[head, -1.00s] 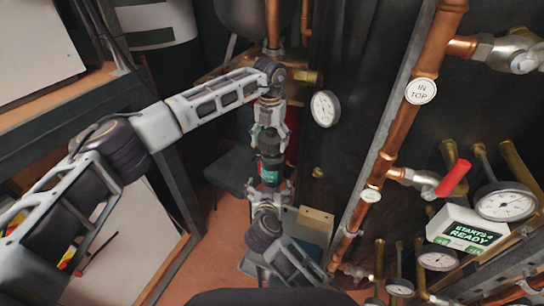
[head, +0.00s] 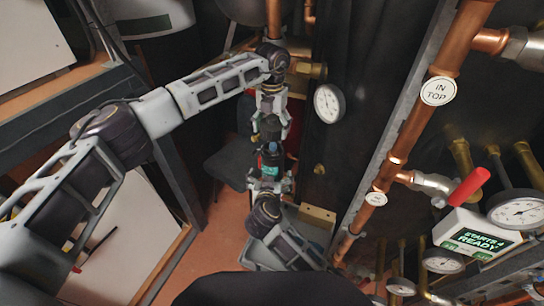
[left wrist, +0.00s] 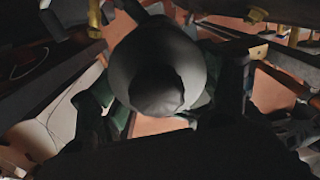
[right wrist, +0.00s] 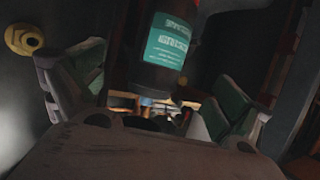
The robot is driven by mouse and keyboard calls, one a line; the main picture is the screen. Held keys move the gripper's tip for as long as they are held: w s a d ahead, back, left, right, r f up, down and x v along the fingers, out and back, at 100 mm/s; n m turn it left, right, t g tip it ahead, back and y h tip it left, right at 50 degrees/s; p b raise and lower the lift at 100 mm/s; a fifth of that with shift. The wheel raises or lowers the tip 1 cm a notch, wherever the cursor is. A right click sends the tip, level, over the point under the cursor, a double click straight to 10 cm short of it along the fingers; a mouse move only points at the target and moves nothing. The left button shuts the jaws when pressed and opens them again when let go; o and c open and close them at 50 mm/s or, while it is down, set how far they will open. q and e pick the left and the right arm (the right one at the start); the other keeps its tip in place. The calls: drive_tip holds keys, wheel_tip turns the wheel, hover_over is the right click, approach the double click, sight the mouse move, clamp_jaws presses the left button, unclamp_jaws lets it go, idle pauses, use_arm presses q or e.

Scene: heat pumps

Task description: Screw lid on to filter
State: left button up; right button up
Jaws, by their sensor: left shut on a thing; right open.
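My left gripper (head: 270,125) is the higher one, pointing down and shut on a dark round part that looks like the lid. That part shows as a large dark grey cylinder (left wrist: 160,65) in the left wrist view. Just below, the dark filter (right wrist: 165,50) with a teal label is between the fingers of my right gripper (head: 270,180), which is open. In the head view the filter's labelled body (head: 269,160) is small. The exact gap between lid and filter is too small to tell.
Copper pipes (head: 410,120) with valves and gauges stand at the right. A round gauge (head: 328,103) is close beside my left gripper. A grey bin (head: 265,255) and a tan box (head: 317,215) lie below. A dark bench frame (head: 155,165) is at the left.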

sight(272, 145)
drive_tip(key=shift+w, duration=0.2)
drive_tip(key=shift+x, duration=5.85)
drive_tip(key=shift+c, duration=0.3)
drive_tip(key=c, duration=1.4)
use_arm(q)
drive_tip(key=shift+f, duration=2.5)
use_arm(e)
drive_tip(key=shift+c, duration=0.2)
